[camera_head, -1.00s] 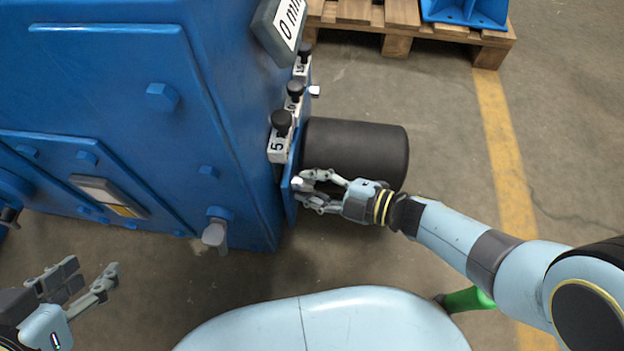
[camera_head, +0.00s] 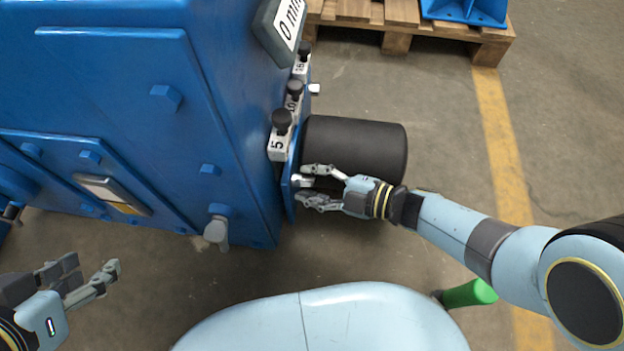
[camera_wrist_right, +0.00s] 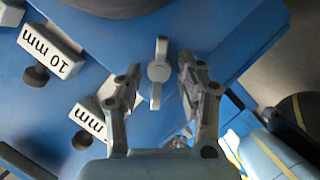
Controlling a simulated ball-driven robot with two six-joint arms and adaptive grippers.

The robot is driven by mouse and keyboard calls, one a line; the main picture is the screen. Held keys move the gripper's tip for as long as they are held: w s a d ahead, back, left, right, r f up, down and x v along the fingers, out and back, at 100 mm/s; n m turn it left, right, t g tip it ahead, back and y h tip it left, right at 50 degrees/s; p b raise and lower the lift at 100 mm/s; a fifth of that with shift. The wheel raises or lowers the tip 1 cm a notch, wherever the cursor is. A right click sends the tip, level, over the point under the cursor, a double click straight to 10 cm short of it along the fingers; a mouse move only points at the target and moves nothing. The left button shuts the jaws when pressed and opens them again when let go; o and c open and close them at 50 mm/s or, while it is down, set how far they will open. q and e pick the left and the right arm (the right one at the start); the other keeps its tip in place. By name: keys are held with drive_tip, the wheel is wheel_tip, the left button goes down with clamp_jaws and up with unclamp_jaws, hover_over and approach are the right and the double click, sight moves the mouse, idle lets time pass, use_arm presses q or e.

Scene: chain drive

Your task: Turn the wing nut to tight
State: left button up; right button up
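The wing nut (camera_wrist_right: 159,72) is a pale grey two-winged piece on the blue plate at the machine's side. In the right wrist view its wings run nearly upright. It shows small in the head view (camera_head: 301,181). My right gripper (camera_wrist_right: 160,70) is open, one finger on each side of the nut, with gaps visible; it also shows in the head view (camera_head: 303,184). My left gripper (camera_head: 105,280) is open and empty at the lower left, away from the machine.
The blue machine (camera_head: 120,70) fills the left. Black-knobbed scale blocks, one marked 5 (camera_head: 278,143), stand along its edge above the nut. A black cylinder (camera_head: 365,145) sits close beside my right gripper. A pallet (camera_head: 400,30) lies beyond; the floor is open at right.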

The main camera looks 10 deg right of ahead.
drive_tip(key=shift+d, duration=0.1)
drive_tip(key=v, duration=1.1)
drive_tip(key=shift+s+d, duration=0.25)
drive_tip(key=shift+d, duration=0.05)
drive_tip(key=shift+r, duration=0.1)
